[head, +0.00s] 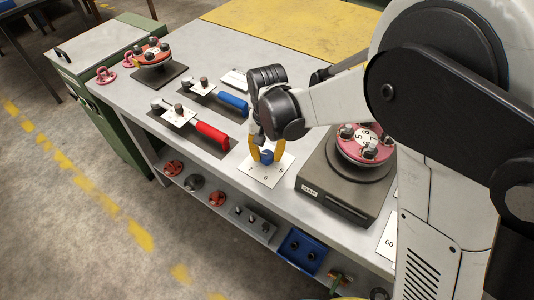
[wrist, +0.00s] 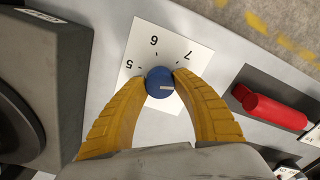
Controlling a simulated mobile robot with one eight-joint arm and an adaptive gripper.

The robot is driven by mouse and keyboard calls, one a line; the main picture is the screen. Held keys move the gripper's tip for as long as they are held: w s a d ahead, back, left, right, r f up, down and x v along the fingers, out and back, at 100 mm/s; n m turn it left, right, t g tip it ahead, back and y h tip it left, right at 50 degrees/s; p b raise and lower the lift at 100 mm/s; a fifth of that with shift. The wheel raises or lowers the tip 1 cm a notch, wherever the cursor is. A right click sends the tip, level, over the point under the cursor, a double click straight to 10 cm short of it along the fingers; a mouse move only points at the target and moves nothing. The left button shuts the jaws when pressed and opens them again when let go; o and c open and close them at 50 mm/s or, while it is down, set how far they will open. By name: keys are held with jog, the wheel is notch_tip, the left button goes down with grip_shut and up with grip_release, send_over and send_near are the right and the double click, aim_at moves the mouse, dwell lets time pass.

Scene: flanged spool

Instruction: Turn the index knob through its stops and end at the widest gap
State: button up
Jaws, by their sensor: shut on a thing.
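The index knob (wrist: 159,82) is a round blue knob on a white dial card (wrist: 139,40) marked 5, 6 and 7. A pale pointer line on its top lies toward the right in the wrist view, not clearly at a number. In the head view the knob (head: 267,157) stands on the card (head: 262,178) near the bench's front edge. My gripper (head: 266,150) comes down from above. Its two yellow fingers touch the knob from both sides, and it is shut on the knob in the wrist view (wrist: 160,76).
A grey block (head: 335,196) with a red, numbered turntable (head: 364,145) stands right of the card. Red-handled (head: 211,135) and blue-handled (head: 233,101) tools lie to the left on dark mats. Another red turntable (head: 152,54) stands at back left. Several parts lie on the lower shelf.

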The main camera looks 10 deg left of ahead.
aim_at(267, 155)
jog(key=n, duration=0.4)
jog(key=shift+n, duration=2.1)
jog(key=o, duration=1.2)
notch_tip(267, 155, up, 12)
